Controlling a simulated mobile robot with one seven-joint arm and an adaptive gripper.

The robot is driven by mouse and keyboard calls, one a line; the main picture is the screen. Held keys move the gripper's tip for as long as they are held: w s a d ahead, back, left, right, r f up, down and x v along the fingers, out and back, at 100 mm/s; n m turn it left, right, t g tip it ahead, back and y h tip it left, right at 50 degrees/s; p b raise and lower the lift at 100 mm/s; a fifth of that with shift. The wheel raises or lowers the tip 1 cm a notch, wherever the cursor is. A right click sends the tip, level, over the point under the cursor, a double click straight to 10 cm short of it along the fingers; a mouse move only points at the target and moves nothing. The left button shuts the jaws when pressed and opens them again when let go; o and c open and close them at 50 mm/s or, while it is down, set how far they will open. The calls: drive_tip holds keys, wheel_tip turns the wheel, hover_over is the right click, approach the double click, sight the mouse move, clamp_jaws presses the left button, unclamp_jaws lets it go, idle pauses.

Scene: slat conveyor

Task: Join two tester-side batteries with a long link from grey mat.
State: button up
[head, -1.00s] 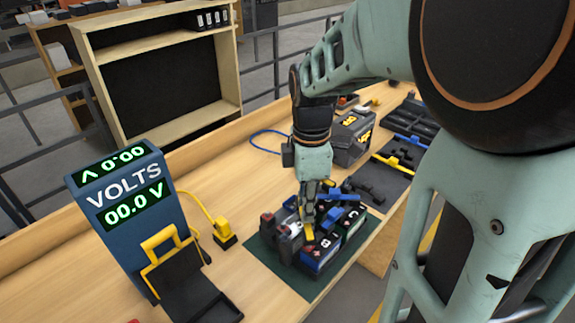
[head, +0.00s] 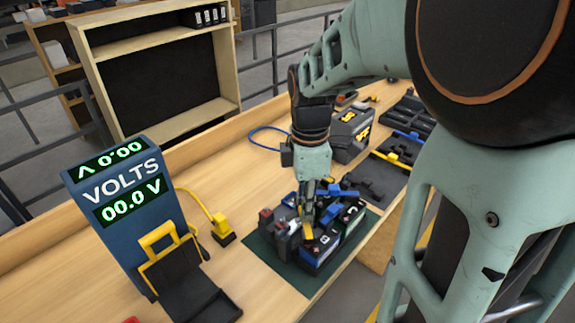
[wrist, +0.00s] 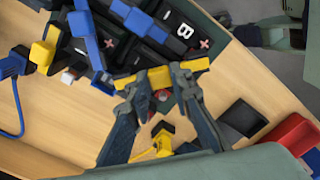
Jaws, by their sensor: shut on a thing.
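My gripper (head: 307,214) is shut on a yellow link (head: 307,232), low over the front of the battery group. In the wrist view the yellow link (wrist: 160,77) lies crosswise in the fingertips beside the battery marked B. The battery marked B (head: 318,252) and the one marked C (head: 352,215) stand on a dark green mat (head: 268,256) with other dark batteries. Blue links (head: 330,192) lie across the battery tops. I cannot tell whether the yellow link touches the terminals. The grey mat (head: 372,186) lies farther back with dark pieces and a yellow link.
The blue tester (head: 125,185) at left reads 00.0 V, with a black tray (head: 185,290) in front. A yellow plug (head: 222,230) on a cable stands between tester and batteries. A dark toolbox (head: 348,135) stands behind.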

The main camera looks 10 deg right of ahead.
drive_tip(key=shift+f+b, duration=0.45)
drive_tip(key=shift+f, duration=0.25)
drive_tip(key=o, duration=1.1)
drive_tip(key=shift+r, duration=0.15)
wheel_tip(320, 180, up, 12)
drive_tip(key=shift+f, duration=0.1)
drive_tip(key=shift+w, duration=0.1)
